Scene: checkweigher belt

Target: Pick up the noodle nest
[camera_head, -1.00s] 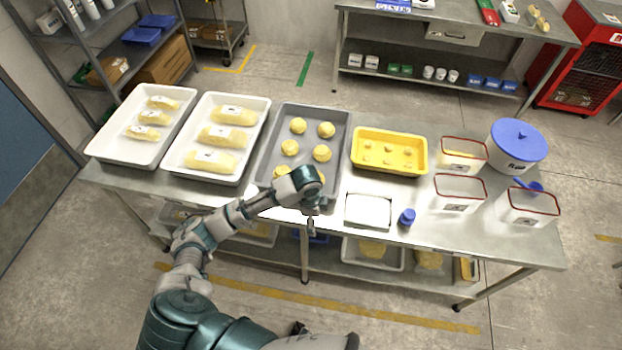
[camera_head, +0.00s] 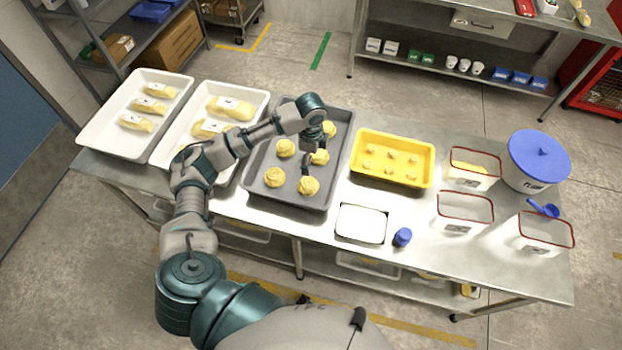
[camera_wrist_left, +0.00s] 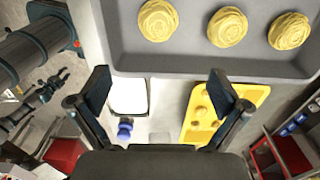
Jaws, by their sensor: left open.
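Several round yellow noodle nests lie in a grey tray (camera_head: 335,180) on the steel table. In the head view I see a front right nest (camera_head: 309,186), a front left nest (camera_head: 275,177), a middle left nest (camera_head: 285,148) and a middle right nest (camera_head: 319,157), partly covered by my gripper. My left gripper (camera_head: 313,153) is over the tray's right side, open and empty. In the left wrist view its fingers (camera_wrist_left: 158,88) are spread, with three nests (camera_wrist_left: 158,20) (camera_wrist_left: 227,27) (camera_wrist_left: 289,31) beyond them. A small gripper (camera_wrist_left: 48,88), seemingly my right one, shows at the left there; its jaw state is unclear.
A yellow tray (camera_head: 430,170) with small pieces stands right of the grey tray. A white scale plate (camera_head: 361,224) and a blue-capped bottle (camera_head: 402,237) are in front. Clear bins and a blue-lidded tub (camera_head: 540,160) stand at the right, two white trays at the left.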

